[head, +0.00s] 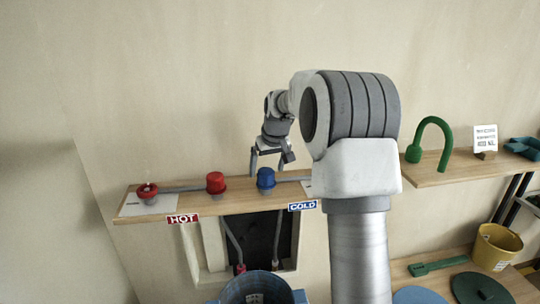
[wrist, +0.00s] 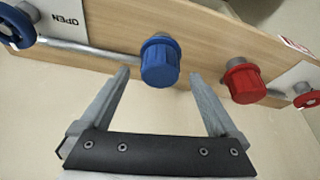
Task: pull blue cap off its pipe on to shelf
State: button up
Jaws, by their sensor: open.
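The blue cap (head: 266,178) sits on its pipe end at the wooden shelf (head: 240,199), left of the COLD label in the head view. In the wrist view the ribbed blue cap (wrist: 160,64) is beyond the fingertips, between their lines, with some grey pipe showing behind it. My gripper (head: 268,168) is open and empty, above and around the cap's place in the head view. In the wrist view my gripper (wrist: 158,75) has its two fingers wide apart, and neither visibly touches the cap.
A red cap (head: 215,182) stands to the left, with a red valve wheel (head: 147,191) further left. A blue valve wheel (wrist: 15,25) and an OPEN plate show in the wrist view. A blue bucket (head: 255,288) is below. Bare shelf lies between the caps.

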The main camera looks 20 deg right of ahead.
jog(key=shift+x, duration=1.3)
jog(key=shift+c, duration=0.3)
grip_shut()
